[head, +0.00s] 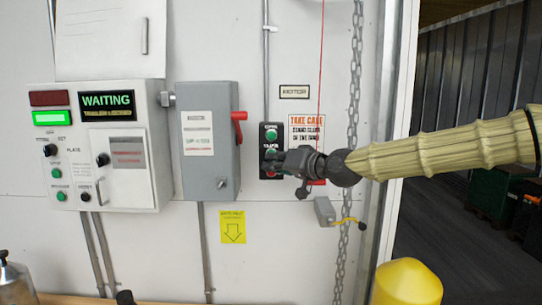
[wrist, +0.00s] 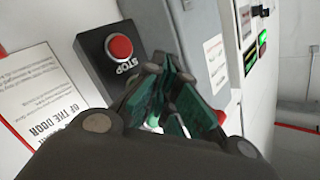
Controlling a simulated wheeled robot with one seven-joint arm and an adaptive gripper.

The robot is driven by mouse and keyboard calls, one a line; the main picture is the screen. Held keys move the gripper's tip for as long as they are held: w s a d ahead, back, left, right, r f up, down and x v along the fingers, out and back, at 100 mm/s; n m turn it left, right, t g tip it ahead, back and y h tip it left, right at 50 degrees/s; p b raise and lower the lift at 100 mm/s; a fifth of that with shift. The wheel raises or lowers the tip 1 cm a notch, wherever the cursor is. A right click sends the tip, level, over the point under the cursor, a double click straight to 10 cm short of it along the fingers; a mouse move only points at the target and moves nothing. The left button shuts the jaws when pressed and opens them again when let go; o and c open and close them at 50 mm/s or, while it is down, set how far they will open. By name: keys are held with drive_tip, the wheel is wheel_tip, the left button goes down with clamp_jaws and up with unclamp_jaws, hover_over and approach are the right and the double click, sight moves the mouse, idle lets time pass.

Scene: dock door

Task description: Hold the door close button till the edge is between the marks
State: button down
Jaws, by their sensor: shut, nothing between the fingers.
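A dark button station (head: 263,147) hangs on the white wall in the head view. Its upper green button (head: 271,134) has a label that seems to read OPEN. A second green button (head: 271,153) sits below, just above my gripper (head: 274,164); its label is too small to read surely. My gripper is shut and empty, its fingertips at the station's lower half. In the wrist view the red STOP button (wrist: 120,48) shows left of my closed fingers (wrist: 156,70). Whether the fingertips touch a button is hidden. I cannot make out the door edge or the marks.
A grey switch box (head: 208,170) with a red handle and a control panel (head: 120,185) reading WAITING are on the left. A chain (head: 354,80) hangs right of the station. A yellow bollard (head: 407,283) stands before the opening.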

drive_tip(key=shift+w, duration=0.2)
drive_tip(key=shift+w, duration=0.2)
